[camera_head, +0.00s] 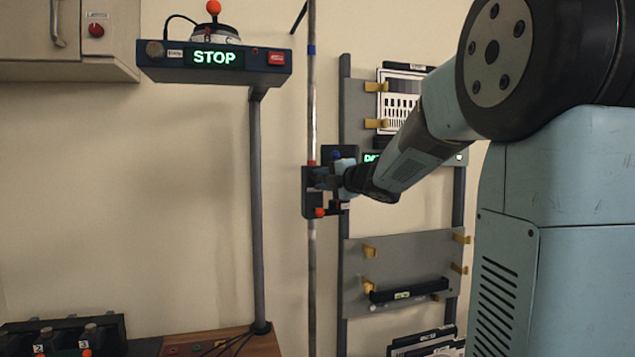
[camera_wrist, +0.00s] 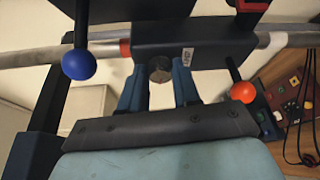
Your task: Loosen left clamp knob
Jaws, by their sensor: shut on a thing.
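A dark clamp (camera_head: 308,190) sits on a thin vertical pole (camera_head: 312,270). My gripper (camera_head: 340,184) is at its right side. In the wrist view the clamp body (camera_wrist: 200,45) spans the top, and the pole runs across behind it. A round, dark grey-brown clamp knob (camera_wrist: 160,69) shows between my two blue fingers. My gripper (camera_wrist: 158,76) is shut on this knob. Beside it are a lever with a blue ball (camera_wrist: 78,64) on the left and one with an orange ball (camera_wrist: 243,92) on the right. The knob's turn cannot be read.
A STOP display box (camera_head: 214,60) on a grey post (camera_head: 256,210) stands left of the pole. A grey rack panel (camera_head: 400,262) with yellow hooks is behind my arm. A wooden bench (camera_head: 215,343) is at the bottom. The wall between post and pole is clear.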

